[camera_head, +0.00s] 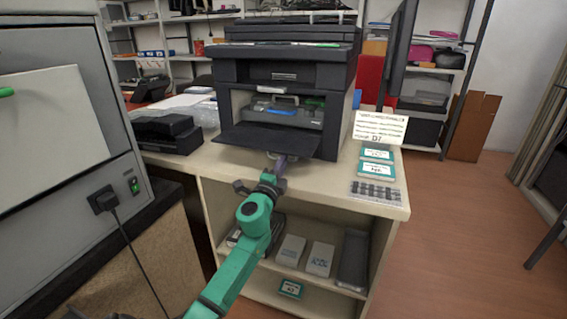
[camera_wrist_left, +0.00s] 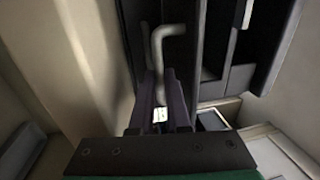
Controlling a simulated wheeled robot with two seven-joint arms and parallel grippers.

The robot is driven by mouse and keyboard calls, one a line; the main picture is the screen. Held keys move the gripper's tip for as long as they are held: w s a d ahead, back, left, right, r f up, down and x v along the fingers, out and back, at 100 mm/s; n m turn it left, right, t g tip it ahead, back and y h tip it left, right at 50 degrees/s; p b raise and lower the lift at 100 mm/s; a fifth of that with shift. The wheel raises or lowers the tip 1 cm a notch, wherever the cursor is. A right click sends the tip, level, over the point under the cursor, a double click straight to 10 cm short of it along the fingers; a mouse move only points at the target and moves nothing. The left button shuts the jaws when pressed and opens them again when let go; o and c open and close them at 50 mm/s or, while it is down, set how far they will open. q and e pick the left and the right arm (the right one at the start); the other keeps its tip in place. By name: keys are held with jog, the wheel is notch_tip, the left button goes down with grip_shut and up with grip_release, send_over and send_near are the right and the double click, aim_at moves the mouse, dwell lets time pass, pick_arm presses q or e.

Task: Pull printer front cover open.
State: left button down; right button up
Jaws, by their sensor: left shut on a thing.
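The black printer (camera_head: 285,70) stands on the desk. Its front cover (camera_head: 262,140) is folded down and sticks out level toward me, baring a bay with a grey cartridge (camera_head: 285,115) and a blue part. My left gripper (camera_head: 279,165) is at the middle of the cover's front edge, shut on its handle. In the left wrist view a pale bent handle (camera_wrist_left: 158,50) runs down between the dark fingers of my left gripper (camera_wrist_left: 162,88). The fingers hide part of the handle. My right gripper is in neither view.
A small black device (camera_head: 165,132) stands at the left. The shelf below holds several boxes. A large grey machine (camera_head: 70,110) stands at the far left.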

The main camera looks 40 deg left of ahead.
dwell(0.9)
pick_arm(q)
jog(key=r+g+p, duration=0.1)
jog(key=p, duration=0.5)
jog(key=shift+s+d+r, duration=0.1)
jog(key=shift+r, duration=0.3)
jog(key=r+g+p, duration=0.1)
jog(key=p, duration=0.4)
jog(key=shift+s+h, duration=0.1)
jog(key=shift+h, duration=0.3)
jog(key=shift+f, duration=0.25)
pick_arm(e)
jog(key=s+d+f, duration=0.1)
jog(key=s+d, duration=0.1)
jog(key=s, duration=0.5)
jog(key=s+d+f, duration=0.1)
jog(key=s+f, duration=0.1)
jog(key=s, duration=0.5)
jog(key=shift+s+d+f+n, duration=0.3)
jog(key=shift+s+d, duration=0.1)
pick_arm(q)
jog(key=c, duration=1.2)
grip_release()
jog(key=v, duration=1.4)
jog(key=shift+s, duration=0.25)
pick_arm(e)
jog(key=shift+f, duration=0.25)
